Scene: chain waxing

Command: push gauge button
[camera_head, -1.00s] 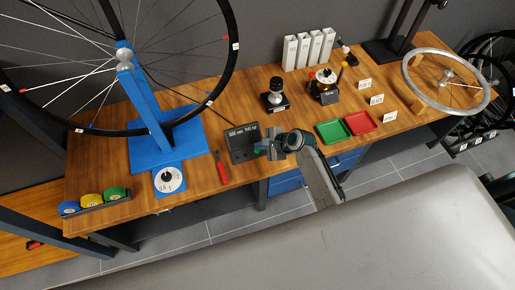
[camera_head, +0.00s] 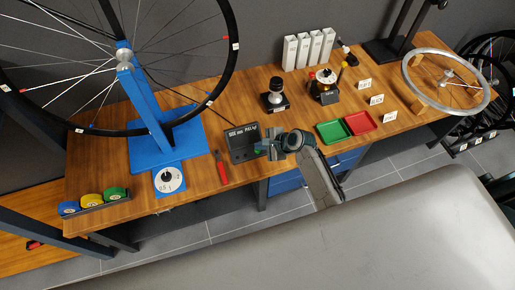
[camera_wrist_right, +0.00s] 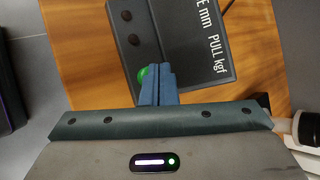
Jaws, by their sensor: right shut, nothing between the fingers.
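The gauge (camera_head: 240,152) is a dark box with a display on the workbench, reading in part "mm PULL kgf". It also fills the top of the right wrist view (camera_wrist_right: 185,45). Its round green button (camera_wrist_right: 143,77) shows there, partly covered by my fingers. Two dark buttons (camera_wrist_right: 128,27) lie along the same edge. My right gripper (camera_head: 261,147) is shut and empty, with its tips at the gauge's right end. In the right wrist view its fingertips (camera_wrist_right: 159,70) overlap the green button; I cannot tell whether they touch it. My left gripper is not in view.
Red-handled pliers (camera_head: 222,170) lie left of the gauge. A blue wheel stand (camera_head: 150,110) with a large wheel stands further left. Green (camera_head: 333,132) and red (camera_head: 360,123) trays lie to the right. Behind the gauge is a black-based tool (camera_head: 275,96).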

